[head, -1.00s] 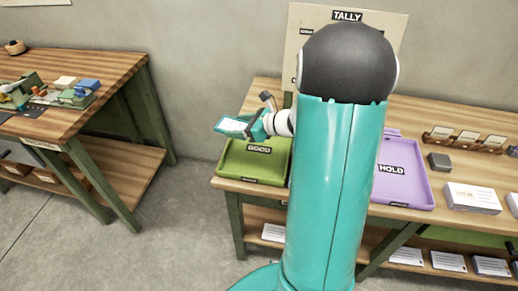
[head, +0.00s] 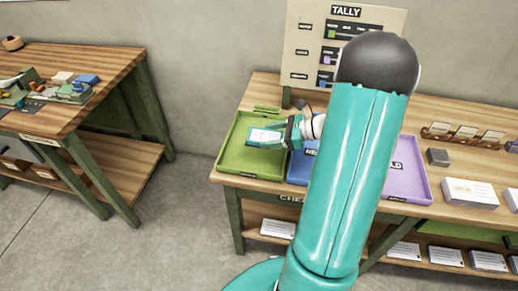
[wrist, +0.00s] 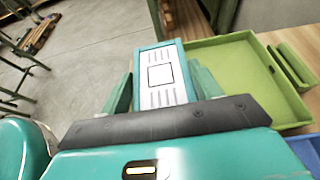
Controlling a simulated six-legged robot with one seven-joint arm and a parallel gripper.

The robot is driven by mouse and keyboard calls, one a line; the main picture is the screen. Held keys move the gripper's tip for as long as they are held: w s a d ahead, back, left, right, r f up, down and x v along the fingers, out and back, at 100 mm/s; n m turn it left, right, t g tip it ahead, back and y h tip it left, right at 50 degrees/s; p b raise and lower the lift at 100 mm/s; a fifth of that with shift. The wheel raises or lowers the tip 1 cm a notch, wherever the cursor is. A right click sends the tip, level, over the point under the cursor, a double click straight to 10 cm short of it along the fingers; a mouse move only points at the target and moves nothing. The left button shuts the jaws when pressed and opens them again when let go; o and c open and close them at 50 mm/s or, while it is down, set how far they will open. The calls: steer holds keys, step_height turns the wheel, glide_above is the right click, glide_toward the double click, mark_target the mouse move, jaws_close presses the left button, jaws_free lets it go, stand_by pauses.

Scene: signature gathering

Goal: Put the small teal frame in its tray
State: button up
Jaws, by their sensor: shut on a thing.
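The small teal frame (wrist: 161,75) has a white face with a black square and short lines. My gripper (wrist: 160,92) is shut on it, with one finger on each side. In the head view the frame (head: 265,137) is over the green tray (head: 228,160), and my gripper (head: 284,136) reaches in from the right. In the wrist view the frame is beside the left wall of the green tray (wrist: 240,85). Whether it touches the tray cannot be told. My arm hides much of the blue tray (head: 298,170) and part of the purple tray (head: 415,185).
A TALLY board (head: 345,45) stands behind the trays. A card stack (head: 470,193), a dark block (head: 438,157) and card holders (head: 462,133) are on the right. Another wooden table (head: 80,75) with small objects stands left, across open floor.

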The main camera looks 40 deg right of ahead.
glide_above(259, 158)
step_height(259, 158, down, 5)
steer(key=shift+d+f, duration=0.1)
step_height(259, 158, down, 2)
steer(key=shift+w+f, duration=0.15)
steer(key=shift+f, duration=0.5)
steer(key=shift+f, duration=0.6)
steer(key=o, duration=1)
steer(key=shift+s+f, duration=0.15)
steer(key=shift+s, duration=0.05)
